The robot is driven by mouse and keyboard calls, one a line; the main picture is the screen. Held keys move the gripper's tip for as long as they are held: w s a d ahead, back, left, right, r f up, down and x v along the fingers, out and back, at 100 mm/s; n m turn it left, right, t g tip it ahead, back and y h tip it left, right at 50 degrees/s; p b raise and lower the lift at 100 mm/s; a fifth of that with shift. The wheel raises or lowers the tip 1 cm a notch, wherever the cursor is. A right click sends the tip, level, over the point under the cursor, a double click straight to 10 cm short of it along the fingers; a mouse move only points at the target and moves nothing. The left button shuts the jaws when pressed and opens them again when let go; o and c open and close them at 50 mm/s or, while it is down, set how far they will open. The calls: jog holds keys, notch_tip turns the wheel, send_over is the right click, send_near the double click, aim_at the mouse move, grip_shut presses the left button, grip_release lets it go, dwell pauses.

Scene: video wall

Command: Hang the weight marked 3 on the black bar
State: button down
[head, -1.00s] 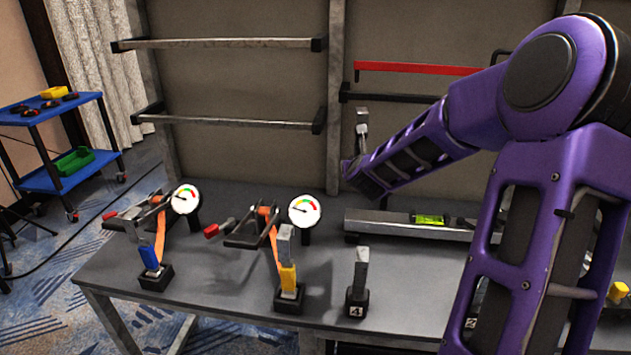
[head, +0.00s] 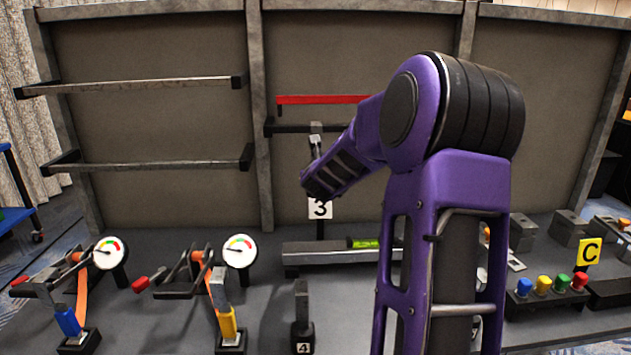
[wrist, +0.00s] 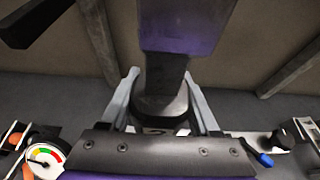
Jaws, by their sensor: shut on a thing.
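The black bar (head: 290,127) is fixed to the middle wall panel, below a red bar. My gripper (head: 314,148) is raised in front of it, partly hidden by my purple arm. A weight's grey top (head: 316,129) overlaps the bar in the head view; whether it touches is unclear. In the wrist view, both fingers of my gripper (wrist: 163,90) flank the grey and dark weight (wrist: 160,106). A white mark under it is mostly covered, so its number is unclear. A white card marked 3 (head: 320,208) shows below my gripper on a dark post.
The weight marked 4 (head: 302,325) stands on the table in front of a level on a beam (head: 330,252). Two ratchet devices with gauges (head: 240,251) are at left. Coloured buttons (head: 545,286) and a C sign (head: 589,252) are at right. The red bar (head: 320,100) is close above.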

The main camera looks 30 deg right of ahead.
jog(key=w+r+p+x, duration=0.1)
jog(key=r+p+x, duration=0.1)
jog(key=x, duration=0.9)
jog(key=shift+w+d+p, duration=0.25)
jog(key=shift+d+p, duration=0.05)
jog(key=shift+p, duration=0.35)
dwell(0.5)
dwell(0.4)
jog(key=shift+c, duration=1.8)
grip_release()
jog(key=shift+r, duration=0.1)
jog(key=o, duration=0.3)
jog(key=b+v, duration=0.2)
jog(key=v, duration=1.5)
jog(key=shift+s+b, duration=0.25)
jog(key=shift+b, duration=0.1)
